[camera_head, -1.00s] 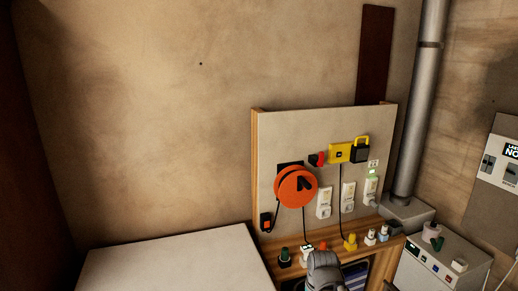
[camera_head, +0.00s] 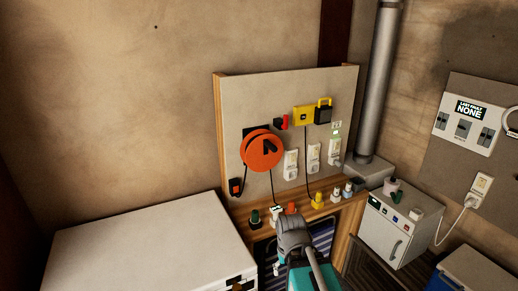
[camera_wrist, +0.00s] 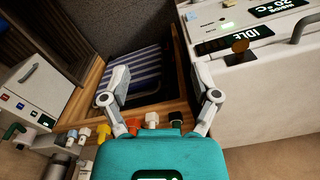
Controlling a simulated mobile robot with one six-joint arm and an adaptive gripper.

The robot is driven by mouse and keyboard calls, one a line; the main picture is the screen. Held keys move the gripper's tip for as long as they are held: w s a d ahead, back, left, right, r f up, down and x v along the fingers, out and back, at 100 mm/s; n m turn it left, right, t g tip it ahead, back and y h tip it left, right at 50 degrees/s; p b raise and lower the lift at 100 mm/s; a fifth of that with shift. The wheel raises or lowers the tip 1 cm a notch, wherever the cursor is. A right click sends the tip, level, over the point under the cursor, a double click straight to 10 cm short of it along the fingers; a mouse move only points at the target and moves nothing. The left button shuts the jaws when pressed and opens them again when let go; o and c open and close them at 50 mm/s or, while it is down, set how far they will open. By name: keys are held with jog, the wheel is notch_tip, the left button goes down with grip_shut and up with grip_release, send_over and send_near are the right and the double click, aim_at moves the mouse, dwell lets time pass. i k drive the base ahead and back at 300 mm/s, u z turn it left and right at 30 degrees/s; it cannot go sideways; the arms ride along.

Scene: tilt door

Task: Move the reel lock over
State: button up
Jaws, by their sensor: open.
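An orange reel (camera_head: 262,151) with a black lever-like piece (camera_head: 269,147) on its face is mounted on the upright panel (camera_head: 235,98) in the head view. I cannot tell which part is the reel lock. A small red and black piece (camera_head: 281,122) sits on the panel just above and right of the reel. Dark cords hang below the reel. My gripper (camera_wrist: 160,92) is open and empty in the wrist view, its two fingers apart above a striped recess. The reel is not in the wrist view. In the head view my arm is low, below the panel.
A yellow box (camera_head: 303,115) and several white sockets are right of the reel. Several coloured plugs stand on the wooden ledge (camera_head: 330,209) below. A white chest (camera_head: 130,250) is at left; a grey pipe (camera_head: 378,90) and small white cabinet (camera_head: 395,228) are at right.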

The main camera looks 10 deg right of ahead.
aim_at(285, 126)
jog(key=z, duration=1)
jog(key=i, duration=1.25)
jog(key=u, duration=1.1)
